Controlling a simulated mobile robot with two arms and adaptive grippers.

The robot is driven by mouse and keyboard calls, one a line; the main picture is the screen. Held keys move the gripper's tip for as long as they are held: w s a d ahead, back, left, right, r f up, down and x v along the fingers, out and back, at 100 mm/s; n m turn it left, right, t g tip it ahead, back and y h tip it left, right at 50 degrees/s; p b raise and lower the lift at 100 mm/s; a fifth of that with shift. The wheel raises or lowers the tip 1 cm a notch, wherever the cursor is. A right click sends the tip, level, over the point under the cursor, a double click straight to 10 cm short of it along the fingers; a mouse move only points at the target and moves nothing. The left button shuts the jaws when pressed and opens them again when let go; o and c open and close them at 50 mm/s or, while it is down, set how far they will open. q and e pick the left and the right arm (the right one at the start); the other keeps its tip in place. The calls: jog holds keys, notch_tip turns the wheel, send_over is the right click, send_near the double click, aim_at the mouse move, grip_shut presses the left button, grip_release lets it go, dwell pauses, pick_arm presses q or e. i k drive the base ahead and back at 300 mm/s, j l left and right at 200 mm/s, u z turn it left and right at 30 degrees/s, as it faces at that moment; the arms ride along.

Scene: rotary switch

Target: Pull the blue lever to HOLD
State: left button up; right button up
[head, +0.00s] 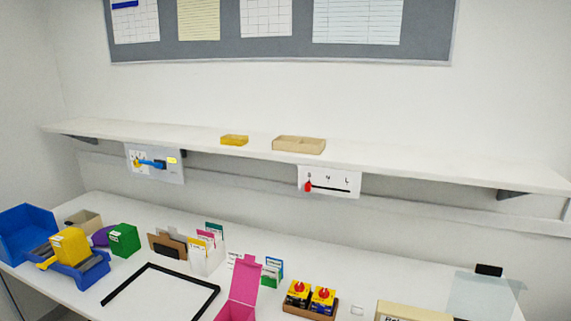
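The blue lever (152,163) is on a white panel (176,175) that hangs from the shelf's front edge at the left. The lever lies nearly level, its darker end toward the right. A yellow part shows at its left end and a small yellow label (172,160) is at the panel's upper right. The panel's lettering is too small to read, so I cannot tell which position is HOLD. Neither of my grippers is in view.
A second white panel (345,177) with a red knob (308,186) at the left of a black slot hangs further right. The shelf (400,165) holds two small trays. The table (390,280) below carries bins, boxes and card holders. The space before the lever looks clear.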

aim_at(158, 165)
jog(key=j+z, duration=0.15)
jog(key=j, duration=0.45)
jog(key=k+j+z, duration=0.15)
jog(key=j, duration=0.45)
jog(key=j+z, duration=0.1)
jog(key=j, duration=0.5)
jog(key=k+j+z, duration=0.15)
jog(key=j, duration=0.45)
